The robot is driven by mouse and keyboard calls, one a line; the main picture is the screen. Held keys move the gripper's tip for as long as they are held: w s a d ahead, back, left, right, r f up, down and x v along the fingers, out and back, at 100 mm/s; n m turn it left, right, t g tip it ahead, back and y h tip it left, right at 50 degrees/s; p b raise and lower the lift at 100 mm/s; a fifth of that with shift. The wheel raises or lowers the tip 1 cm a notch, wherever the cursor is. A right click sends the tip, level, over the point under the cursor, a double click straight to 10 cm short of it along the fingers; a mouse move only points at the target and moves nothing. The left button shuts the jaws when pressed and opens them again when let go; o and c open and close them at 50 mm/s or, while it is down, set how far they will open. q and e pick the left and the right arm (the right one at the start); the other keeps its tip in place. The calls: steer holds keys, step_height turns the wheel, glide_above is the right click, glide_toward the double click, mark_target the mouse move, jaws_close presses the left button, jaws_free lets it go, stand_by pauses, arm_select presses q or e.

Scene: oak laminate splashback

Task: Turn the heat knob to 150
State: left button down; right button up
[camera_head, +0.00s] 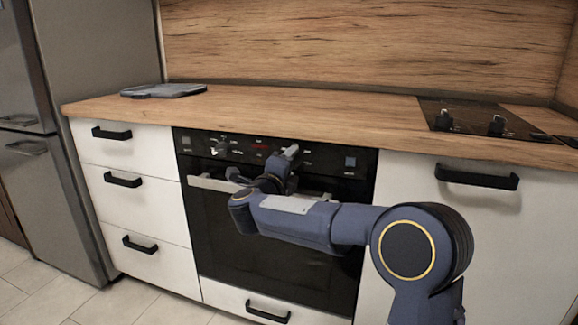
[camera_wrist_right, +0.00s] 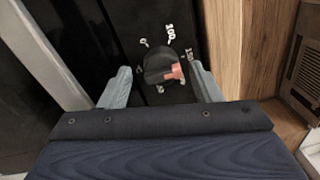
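The oven (camera_head: 270,225) has a black control panel with white markings and a red display. In the right wrist view a dark round knob (camera_wrist_right: 158,64) with an orange-red pointer (camera_wrist_right: 175,72) sits among printed marks. One mark reads 100, and another to the right seems to begin with 15, partly hidden by a finger. The pointer faces right, slightly below that mark. My right gripper (camera_wrist_right: 161,70) is open with a grey finger on each side of the knob; whether they touch it I cannot tell. In the head view my right gripper (camera_head: 288,154) is at the panel. My left gripper is out of view.
The oven handle (camera_head: 212,184) runs below the panel, under my right wrist. A wooden countertop (camera_head: 300,117) overhangs above. White drawers with black handles (camera_head: 124,180) are at left. A grey board (camera_head: 163,90) and a hob (camera_head: 490,122) are on the counter.

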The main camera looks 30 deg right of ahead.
steer(key=shift+r, duration=0.1)
steer(key=p+v, duration=0.2)
steer(key=v, duration=0.5)
steer(key=shift+s+a, duration=0.25)
steer(key=shift+a, duration=0.05)
